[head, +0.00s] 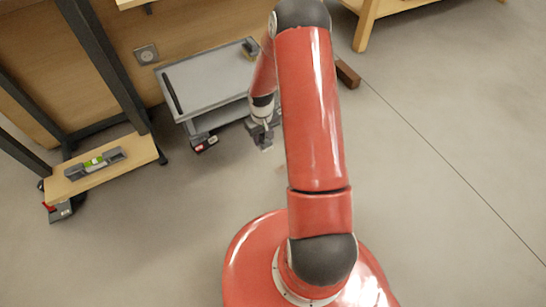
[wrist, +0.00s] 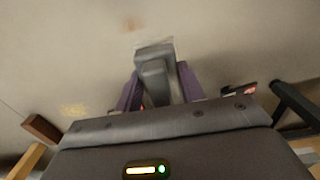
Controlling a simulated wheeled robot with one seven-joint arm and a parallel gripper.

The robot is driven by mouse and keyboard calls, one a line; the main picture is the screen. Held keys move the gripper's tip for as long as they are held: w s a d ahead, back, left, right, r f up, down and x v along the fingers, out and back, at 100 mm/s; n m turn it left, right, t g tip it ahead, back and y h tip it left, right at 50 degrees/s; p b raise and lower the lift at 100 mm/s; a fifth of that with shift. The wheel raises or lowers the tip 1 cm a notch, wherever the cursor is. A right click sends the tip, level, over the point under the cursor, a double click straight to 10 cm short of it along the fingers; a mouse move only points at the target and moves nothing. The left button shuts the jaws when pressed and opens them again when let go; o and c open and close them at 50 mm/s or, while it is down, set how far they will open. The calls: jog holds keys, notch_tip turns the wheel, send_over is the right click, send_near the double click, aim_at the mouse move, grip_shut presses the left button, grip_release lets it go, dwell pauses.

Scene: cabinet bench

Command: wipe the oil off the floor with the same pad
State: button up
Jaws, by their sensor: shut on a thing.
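My gripper (wrist: 158,88) has purple fingers shut on a grey block-like pad (wrist: 154,58) in the wrist view. A pale strip shows along the pad's far edge. In the head view my gripper (head: 262,134) is low over the floor, just right of the grey cart. I cannot tell whether the pad touches the floor. A faint brownish stain (wrist: 132,25) lies on the floor beyond the pad in the wrist view. A yellowish speckled patch (wrist: 73,110) lies to its left. I cannot tell for sure which mark is the oil. My arm hides part of the floor in the head view.
A grey two-level cart (head: 207,82) with red-marked casters (head: 205,144) stands close left of my gripper. A brown block (head: 347,74) lies on the floor behind my arm. A low wooden shelf (head: 130,157) carries a level (head: 94,164). The floor at right is open.

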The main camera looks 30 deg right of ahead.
jog(key=shift+n, duration=0.3)
jog(key=shift+s+d+f+b, duration=0.45)
jog(key=shift+s+f, duration=0.25)
jog(key=shift+f, duration=1.95)
jog(key=shift+s+d+f+b, duration=0.35)
jog(key=shift+s+d+f, duration=0.35)
jog(key=shift+f, duration=2)
jog(key=shift+s+d+f+b, duration=0.4)
jog(key=shift+s+f, duration=0.35)
jog(key=shift+f, duration=1.9)
jog(key=shift+f+b, duration=0.85)
jog(key=shift+f, duration=0.1)
jog(key=shift+d, duration=0.15)
jog(key=shift+d+r, duration=0.15)
jog(key=shift+d, duration=1.55)
jog(key=shift+w+d+b, duration=0.1)
jog(key=shift+d+b, duration=0.35)
jog(key=shift+d, duration=1.25)
